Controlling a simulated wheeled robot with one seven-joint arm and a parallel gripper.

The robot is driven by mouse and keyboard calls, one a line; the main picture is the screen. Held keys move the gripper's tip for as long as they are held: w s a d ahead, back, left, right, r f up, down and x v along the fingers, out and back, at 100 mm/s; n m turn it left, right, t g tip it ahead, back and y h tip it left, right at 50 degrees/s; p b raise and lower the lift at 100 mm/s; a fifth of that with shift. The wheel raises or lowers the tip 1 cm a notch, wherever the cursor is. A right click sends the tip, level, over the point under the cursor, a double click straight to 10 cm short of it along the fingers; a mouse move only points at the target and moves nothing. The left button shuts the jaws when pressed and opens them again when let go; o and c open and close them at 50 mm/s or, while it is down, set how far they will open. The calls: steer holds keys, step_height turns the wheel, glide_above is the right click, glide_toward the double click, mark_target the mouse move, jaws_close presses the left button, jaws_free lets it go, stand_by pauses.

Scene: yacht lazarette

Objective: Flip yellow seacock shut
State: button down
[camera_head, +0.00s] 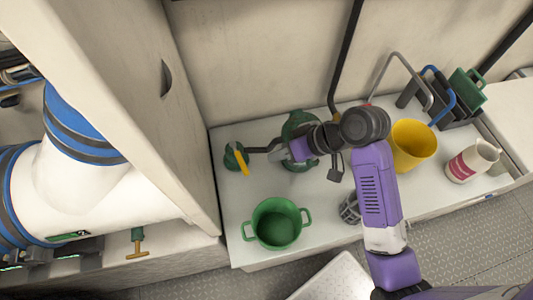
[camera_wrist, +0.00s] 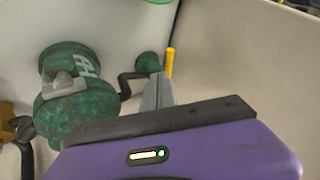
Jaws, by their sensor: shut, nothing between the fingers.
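The yellow seacock lever (camera_head: 242,163) is on a small green valve body (camera_head: 231,157) at the left end of the white counter. In the wrist view the yellow lever (camera_wrist: 169,63) stands upright just beyond the fingertips, beside the green valve body (camera_wrist: 148,63). My gripper (camera_wrist: 159,80) is shut and empty, pointing toward the lever. The fingertips overlap the lever's lower part in the picture; I cannot tell whether they touch. In the head view the purple hand is right of the valve, above a larger green fitting (camera_head: 298,125) that it partly hides.
A dark bent pipe (camera_wrist: 130,82) runs beside the valve. A green two-handled pot (camera_head: 277,224) stands at the counter's front left. A yellow bucket (camera_head: 414,146) and a white-and-pink jug (camera_head: 472,161) stand to the right. A tall cream panel (camera_head: 150,100) borders the left.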

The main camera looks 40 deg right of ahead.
mark_target(246, 169)
steer(key=x, duration=0.9)
steer(key=shift+a, duration=0.2)
steer(key=shift+a+f+p, duration=0.1)
steer(key=shift+a+p, duration=1.05)
